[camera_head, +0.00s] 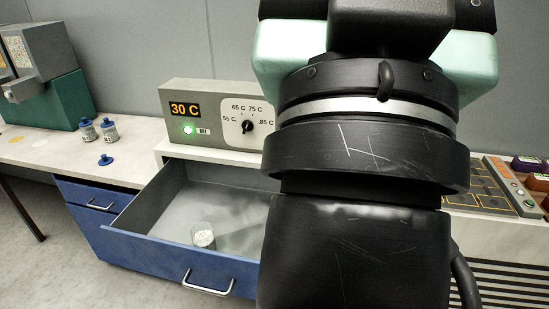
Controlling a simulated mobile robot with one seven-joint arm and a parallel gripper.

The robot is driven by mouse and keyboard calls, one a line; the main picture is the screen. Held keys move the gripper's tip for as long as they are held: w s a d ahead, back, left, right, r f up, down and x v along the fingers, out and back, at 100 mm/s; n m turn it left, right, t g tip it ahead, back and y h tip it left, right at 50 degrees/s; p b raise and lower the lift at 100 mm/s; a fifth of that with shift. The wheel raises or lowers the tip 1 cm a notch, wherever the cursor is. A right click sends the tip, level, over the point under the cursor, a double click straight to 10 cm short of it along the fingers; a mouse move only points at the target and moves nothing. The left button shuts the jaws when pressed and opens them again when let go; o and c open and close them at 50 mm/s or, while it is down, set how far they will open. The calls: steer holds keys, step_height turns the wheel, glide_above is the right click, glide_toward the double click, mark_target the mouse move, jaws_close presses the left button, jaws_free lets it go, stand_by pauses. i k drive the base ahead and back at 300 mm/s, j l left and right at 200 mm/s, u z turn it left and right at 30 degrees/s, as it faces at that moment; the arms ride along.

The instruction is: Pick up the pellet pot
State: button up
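A small clear pot with white contents (203,236), which looks like the pellet pot, stands upright inside the open blue-fronted drawer (165,249), close to its front wall. My arm fills the middle and right of the head view, in front of the drawer's right part. The pot is to the left of my arm and apart from the visible part of it. My gripper's fingers do not show, so nothing tells whether they are open or shut.
A grey control box (212,110) reads 30 C, with a green light and a dial. Two blue-capped jars (109,130) and a loose blue cap (105,160) sit on the left bench. A keypad panel (495,187) is at right. The drawer sticks out over the floor.

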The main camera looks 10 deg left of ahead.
mark_target(201, 234)
steer(key=u, duration=0.65)
steer(key=i+l+u, duration=0.8)
steer(key=l, duration=0.25)
steer(key=i+l+u, duration=0.15)
steer(key=l+u, duration=0.15)
steer(key=l, duration=0.15)
